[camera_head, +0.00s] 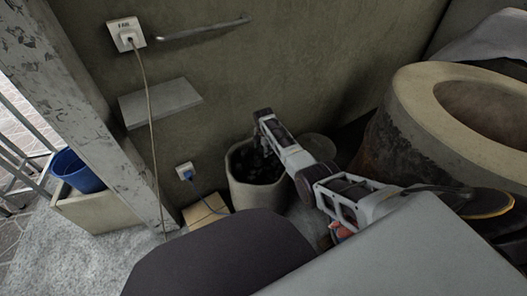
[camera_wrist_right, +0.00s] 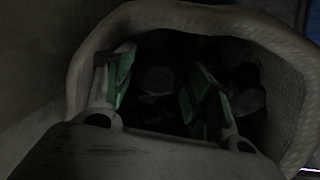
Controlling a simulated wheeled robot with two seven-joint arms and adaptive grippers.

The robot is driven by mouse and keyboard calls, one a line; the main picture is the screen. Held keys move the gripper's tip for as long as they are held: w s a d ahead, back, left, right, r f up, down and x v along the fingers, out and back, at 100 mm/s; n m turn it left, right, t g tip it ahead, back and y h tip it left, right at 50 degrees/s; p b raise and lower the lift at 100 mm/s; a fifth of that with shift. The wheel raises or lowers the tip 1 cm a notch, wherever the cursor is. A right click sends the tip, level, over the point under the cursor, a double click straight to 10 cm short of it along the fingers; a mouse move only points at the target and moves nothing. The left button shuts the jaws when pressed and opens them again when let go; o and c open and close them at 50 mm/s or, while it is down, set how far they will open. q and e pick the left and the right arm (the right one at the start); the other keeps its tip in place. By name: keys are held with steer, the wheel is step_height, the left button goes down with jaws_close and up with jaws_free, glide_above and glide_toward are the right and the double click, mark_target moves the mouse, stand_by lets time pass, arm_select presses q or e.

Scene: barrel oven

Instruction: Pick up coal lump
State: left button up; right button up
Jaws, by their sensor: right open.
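Dark coal lumps (camera_head: 256,165) lie inside a pale round bin (camera_head: 243,192) against the wall. In the right wrist view several grey-black lumps (camera_wrist_right: 158,80) show dimly inside the bin's woven-looking rim (camera_wrist_right: 180,14). My right gripper (camera_wrist_right: 157,92) is open, its two fingers with green pads apart and pointing into the bin. A lump shows between and beyond the fingertips; contact cannot be told in the dark. In the head view my right arm reaches over the bin and the right gripper (camera_head: 262,150) is mostly hidden at its opening. My left gripper is not in view.
A large barrel oven (camera_head: 420,140) stands to the right. A cardboard box (camera_head: 204,212) sits left of the bin. A blue bucket (camera_head: 78,172) is at far left. A shelf (camera_head: 160,103) and a cable are on the wall.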

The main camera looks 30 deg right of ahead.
steer(key=c, duration=0.7)
steer(key=shift+r, duration=0.1)
steer(key=shift+r+p, duration=0.4)
steer(key=shift+r, duration=0.2)
step_height(320, 180, up, 7)
steer(key=p, duration=0.3)
steer(key=shift+p, duration=0.4)
steer(key=shift+r+p, duration=0.35)
steer(key=shift+r, duration=0.45)
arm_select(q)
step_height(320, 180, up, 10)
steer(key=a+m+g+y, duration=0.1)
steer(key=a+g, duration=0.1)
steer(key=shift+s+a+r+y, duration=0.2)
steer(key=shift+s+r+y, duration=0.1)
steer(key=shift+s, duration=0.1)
arm_select(e)
steer(key=shift+r, duration=0.1)
